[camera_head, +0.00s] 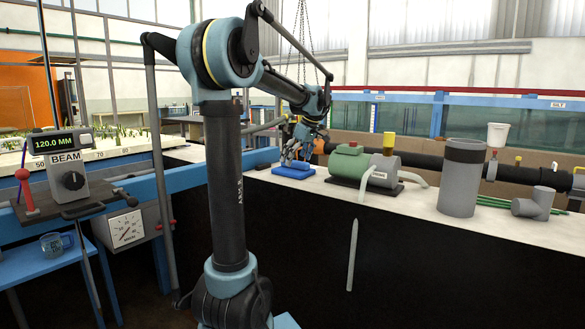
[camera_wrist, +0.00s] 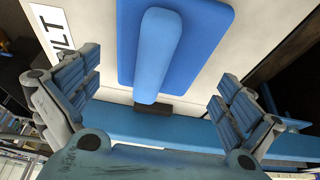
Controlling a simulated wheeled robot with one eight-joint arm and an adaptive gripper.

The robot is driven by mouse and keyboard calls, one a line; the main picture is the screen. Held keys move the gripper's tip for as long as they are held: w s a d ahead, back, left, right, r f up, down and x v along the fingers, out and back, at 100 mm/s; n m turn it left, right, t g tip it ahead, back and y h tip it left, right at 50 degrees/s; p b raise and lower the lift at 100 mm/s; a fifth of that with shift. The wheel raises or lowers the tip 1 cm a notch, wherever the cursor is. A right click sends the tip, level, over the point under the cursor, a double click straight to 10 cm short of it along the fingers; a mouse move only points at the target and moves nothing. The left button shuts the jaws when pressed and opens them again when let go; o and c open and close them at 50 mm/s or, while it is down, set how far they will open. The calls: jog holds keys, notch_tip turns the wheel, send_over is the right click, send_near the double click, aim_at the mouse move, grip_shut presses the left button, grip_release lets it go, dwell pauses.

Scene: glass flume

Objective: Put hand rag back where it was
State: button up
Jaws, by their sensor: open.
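A blue rolled cloth, which looks like the hand rag (camera_wrist: 158,55), lies on a flat blue pad (camera_wrist: 212,28) in the wrist view. The blue pad also shows in the head view (camera_head: 293,172), on the pale bench top left of the green and grey pump. My gripper (camera_head: 294,152) is just above it. In the wrist view my gripper (camera_wrist: 158,88) is open and empty, with one finger on each side of the roll and apart from it. Contact between roll and pad is partly hidden in the head view.
The pump (camera_head: 366,165) stands close on the right of the pad. A grey cylinder (camera_head: 462,178) and a pipe fitting (camera_head: 535,203) stand further right. A blue rail (camera_wrist: 170,128) and a small dark block (camera_wrist: 152,108) lie near the roll. A label card (camera_wrist: 52,28) lies beside the pad.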

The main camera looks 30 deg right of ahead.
jog(key=v, duration=0.8)
jog(key=shift+s+r, duration=0.2)
jog(key=shift+r, duration=0.15)
jog(key=s+a+f+m+g, duration=0.1)
jog(key=a+f, duration=0.3)
jog(key=a, duration=0.6)
jog(key=s+a+f, duration=0.2)
jog(key=a+f, duration=0.2)
jog(key=a, duration=0.5)
jog(key=s+a+f+m+g, duration=0.1)
jog(key=a+f, duration=0.3)
jog(key=a, duration=0.6)
jog(key=s+a+f+m+h, duration=0.1)
jog(key=s+a+f, duration=0.5)
jog(key=f, duration=0.4)
jog(key=s+a+f+m, duration=0.1)
jog(key=s+a+f, duration=0.6)
jog(key=s+f, duration=0.2)
jog(key=shift+f+h, duration=0.4)
jog(key=shift+f, duration=0.3)
